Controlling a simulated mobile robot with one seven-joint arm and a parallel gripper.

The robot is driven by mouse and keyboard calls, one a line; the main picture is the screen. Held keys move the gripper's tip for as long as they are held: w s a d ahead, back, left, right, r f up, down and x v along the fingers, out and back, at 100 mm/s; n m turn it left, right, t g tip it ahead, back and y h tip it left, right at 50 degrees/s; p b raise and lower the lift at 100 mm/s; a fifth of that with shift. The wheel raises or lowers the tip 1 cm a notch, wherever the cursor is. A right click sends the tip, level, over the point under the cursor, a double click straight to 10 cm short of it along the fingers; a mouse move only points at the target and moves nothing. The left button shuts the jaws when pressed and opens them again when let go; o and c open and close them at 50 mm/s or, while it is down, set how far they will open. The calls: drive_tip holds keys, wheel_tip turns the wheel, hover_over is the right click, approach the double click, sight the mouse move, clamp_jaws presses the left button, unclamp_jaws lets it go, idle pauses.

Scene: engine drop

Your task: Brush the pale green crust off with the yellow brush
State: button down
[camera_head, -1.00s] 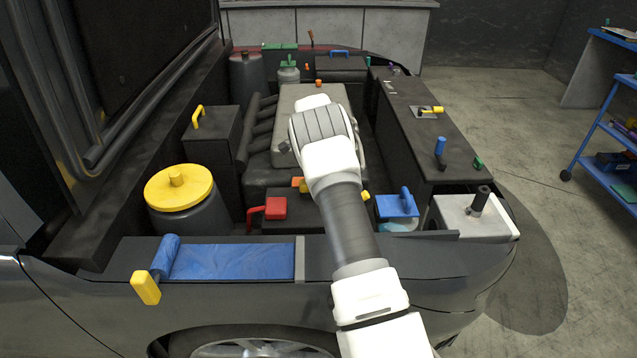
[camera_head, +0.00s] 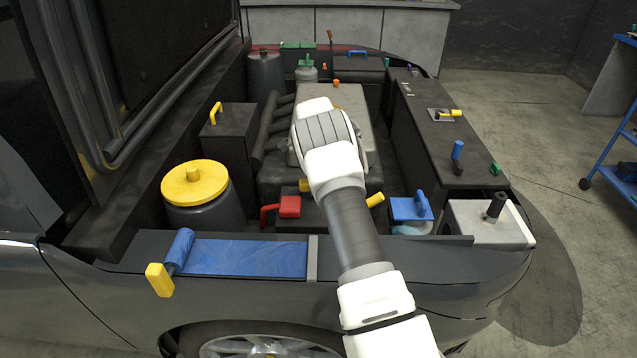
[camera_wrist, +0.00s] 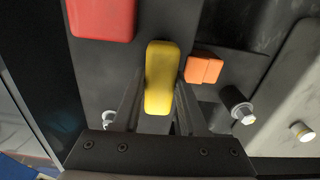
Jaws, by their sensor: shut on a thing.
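My gripper (camera_wrist: 160,105) is shut on a yellow handle (camera_wrist: 162,65), which shows between the fingers in the wrist view. I take it for the yellow brush, but its bristles are hidden. In the head view my arm covers the gripper, and a yellow end (camera_head: 376,199) sticks out at the arm's right side. Beneath is a dark block with a red piece (camera_wrist: 102,15) at the left and an orange piece (camera_wrist: 204,67) at the right. The red piece is also in the head view (camera_head: 289,207). I cannot make out any pale green crust.
A yellow-capped drum (camera_head: 195,183) stands left of my arm.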

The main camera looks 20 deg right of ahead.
drive_tip(key=shift+w+a, duration=0.1)
drive_tip(key=shift+a, duration=0.1)
drive_tip(key=shift+r+p, duration=2.1)
drive_tip(key=shift+r, duration=1.45)
